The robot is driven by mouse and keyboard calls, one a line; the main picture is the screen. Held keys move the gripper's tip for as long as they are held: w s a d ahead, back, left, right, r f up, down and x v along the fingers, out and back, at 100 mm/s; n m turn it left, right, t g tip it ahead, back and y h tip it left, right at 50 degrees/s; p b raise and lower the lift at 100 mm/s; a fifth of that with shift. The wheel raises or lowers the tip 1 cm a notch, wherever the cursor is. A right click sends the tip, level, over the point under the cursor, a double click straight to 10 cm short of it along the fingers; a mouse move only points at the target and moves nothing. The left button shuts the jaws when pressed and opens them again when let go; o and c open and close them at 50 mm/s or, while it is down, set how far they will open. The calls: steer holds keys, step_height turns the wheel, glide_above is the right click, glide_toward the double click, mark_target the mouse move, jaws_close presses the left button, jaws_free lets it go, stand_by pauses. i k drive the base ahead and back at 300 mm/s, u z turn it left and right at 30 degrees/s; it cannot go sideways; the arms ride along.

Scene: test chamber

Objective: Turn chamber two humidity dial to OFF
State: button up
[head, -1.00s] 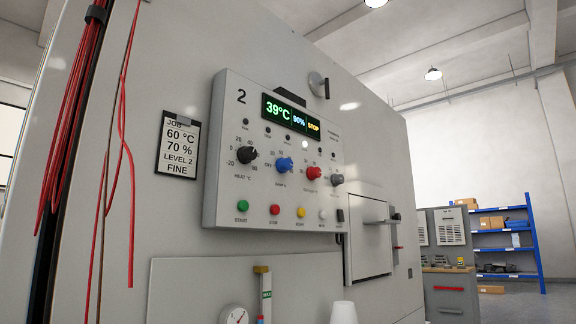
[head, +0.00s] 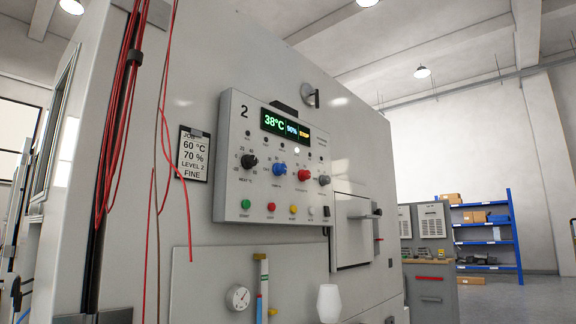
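The chamber two control panel (head: 262,205) is a pale box marked "2" on the chamber's front wall. Its display (head: 285,125) reads 38°C, 90% and STOP. The blue dial (head: 279,169), second from the left in the dial row, appears to be the humidity dial; its label is too small to read surely. A black heat dial (head: 249,161) is left of it, and a red dial (head: 304,175) and a grey dial (head: 324,180) are to its right. The blue dial's pointer setting cannot be read clearly. My gripper is not in view.
A job card (head: 194,154) reading 60 °C, 70 %, LEVEL 2, FINE hangs left of the panel. Red cables (head: 122,110) hang farther left. A small door with a handle (head: 352,230) is at right. A round gauge (head: 238,298) sits below. Open floor lies at far right.

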mark_target(278, 168)
steer(key=u, duration=0.15)
steer(key=k, duration=0.5)
steer(key=z, duration=0.8)
steer(key=i, duration=0.9)
steer(key=u, duration=0.55)
steer(key=i, duration=0.9)
steer(key=u, duration=0.75)
